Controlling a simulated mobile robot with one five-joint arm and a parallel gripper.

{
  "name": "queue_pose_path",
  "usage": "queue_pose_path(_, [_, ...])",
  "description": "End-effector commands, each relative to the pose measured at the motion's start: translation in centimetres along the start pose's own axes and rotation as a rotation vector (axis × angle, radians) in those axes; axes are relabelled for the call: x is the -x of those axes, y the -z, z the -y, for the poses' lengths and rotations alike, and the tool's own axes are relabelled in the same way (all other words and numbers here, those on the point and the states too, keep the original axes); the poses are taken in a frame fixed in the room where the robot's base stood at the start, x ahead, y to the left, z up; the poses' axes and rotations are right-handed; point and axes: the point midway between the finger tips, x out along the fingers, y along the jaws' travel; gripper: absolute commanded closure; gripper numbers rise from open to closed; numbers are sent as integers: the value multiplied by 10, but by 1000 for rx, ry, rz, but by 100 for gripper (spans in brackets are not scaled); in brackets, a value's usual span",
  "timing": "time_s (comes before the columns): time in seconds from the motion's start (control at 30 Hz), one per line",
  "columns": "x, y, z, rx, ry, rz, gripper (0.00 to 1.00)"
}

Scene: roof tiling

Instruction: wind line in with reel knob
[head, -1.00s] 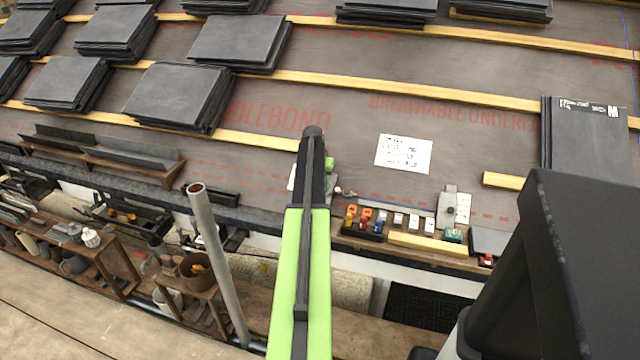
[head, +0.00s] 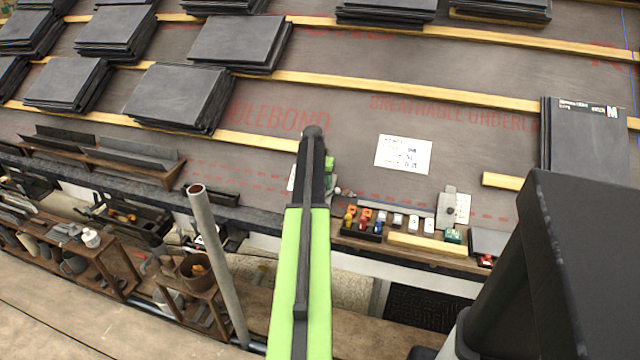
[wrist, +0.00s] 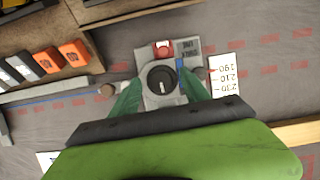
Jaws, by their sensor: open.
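The reel (wrist: 152,97) is a grey plate marked as a chalk line, lying on the underlay in the wrist view. Its round black knob (wrist: 161,80) has a white mark, and a red part (wrist: 163,50) sits above it. My gripper (wrist: 157,92) is open, with a green finger on each side of the knob. I cannot tell whether the fingers touch it. My gripper's dark body hides the reel's near part. In the head view my arm hides most of the reel, and a bit of green finger (head: 329,163) shows beside it.
A printed scale card (wrist: 225,76) lies right of the reel. A wooden tray (head: 355,240) with small coloured blocks stands close by. A paper note (head: 403,154) lies on the underlay. Slate stacks (head: 178,97) and battens (head: 400,92) fill the roof behind. A grey pole (head: 218,260) stands left of my arm.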

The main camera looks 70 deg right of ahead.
Motion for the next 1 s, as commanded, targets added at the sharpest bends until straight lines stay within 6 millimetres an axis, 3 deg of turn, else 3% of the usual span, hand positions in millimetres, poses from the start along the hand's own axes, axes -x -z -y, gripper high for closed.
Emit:
queue_pose_path(0.7, [156, 2, -1, -1, 0, 0, 46])
queue_pose_path(0.83, [170, 1, -1, -1, 0, 0, 46])
queue_pose_path(1.0, [171, 0, -1, -1, -1, 0, 46])
